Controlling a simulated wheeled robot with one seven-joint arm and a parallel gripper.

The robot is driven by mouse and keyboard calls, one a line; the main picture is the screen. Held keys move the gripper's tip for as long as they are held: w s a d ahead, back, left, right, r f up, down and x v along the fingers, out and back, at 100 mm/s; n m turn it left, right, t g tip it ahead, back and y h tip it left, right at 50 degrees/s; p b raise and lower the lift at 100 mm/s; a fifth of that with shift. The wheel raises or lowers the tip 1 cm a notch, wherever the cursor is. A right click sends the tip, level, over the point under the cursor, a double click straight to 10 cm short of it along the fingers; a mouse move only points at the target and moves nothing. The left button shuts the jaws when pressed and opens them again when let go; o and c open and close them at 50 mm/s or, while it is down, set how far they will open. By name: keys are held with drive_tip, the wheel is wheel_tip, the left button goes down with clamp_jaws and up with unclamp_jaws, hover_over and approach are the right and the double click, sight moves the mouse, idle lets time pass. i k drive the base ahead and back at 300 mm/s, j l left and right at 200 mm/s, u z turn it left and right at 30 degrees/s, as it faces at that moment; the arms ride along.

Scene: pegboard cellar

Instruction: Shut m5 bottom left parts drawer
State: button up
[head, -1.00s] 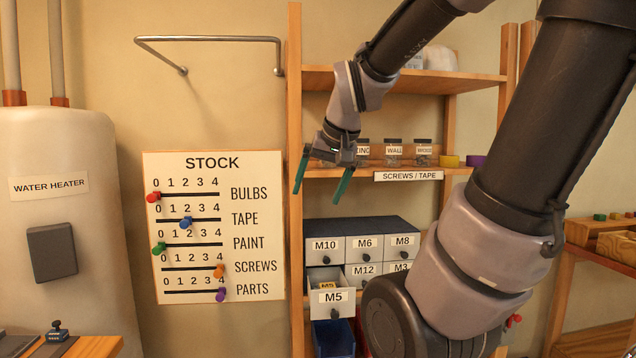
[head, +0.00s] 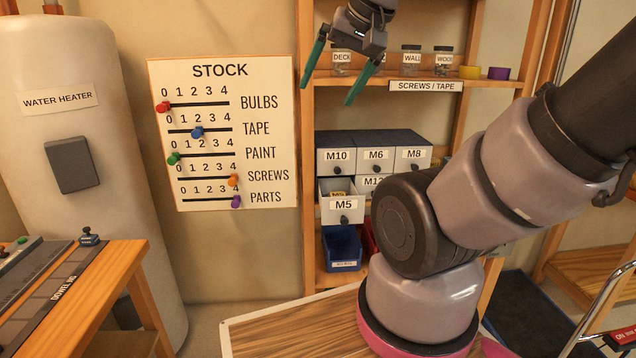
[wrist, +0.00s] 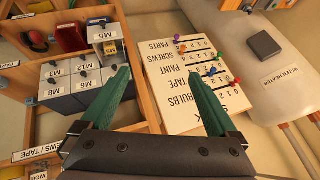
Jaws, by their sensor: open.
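The M5 drawer (head: 342,209) is the bottom left drawer of the grey parts cabinet (head: 398,140). It is pulled out, with a dark round knob on its front and a yellow label or item inside. In the wrist view the open M5 drawer (wrist: 104,38) shows at the top, beyond the left finger. My gripper (head: 333,75) is open and empty, above and in front of the cabinet, near the jar shelf in the picture. In the wrist view its two green fingers (wrist: 158,95) are spread wide, with the stock board between and behind them. Nothing touches the drawer.
A blue bin (head: 342,246) stands below the cabinet, with a red bin (head: 369,240) beside it. Jars (head: 411,60) stand on the shelf above. The stock board (head: 225,135) hangs to the left. My arm hides the cabinet's lower right.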

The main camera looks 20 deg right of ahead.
sight(348, 209)
drive_tip(key=k+l+z, duration=0.1)
drive_tip(key=l+z, duration=0.85)
drive_tip(key=l, duration=0.1)
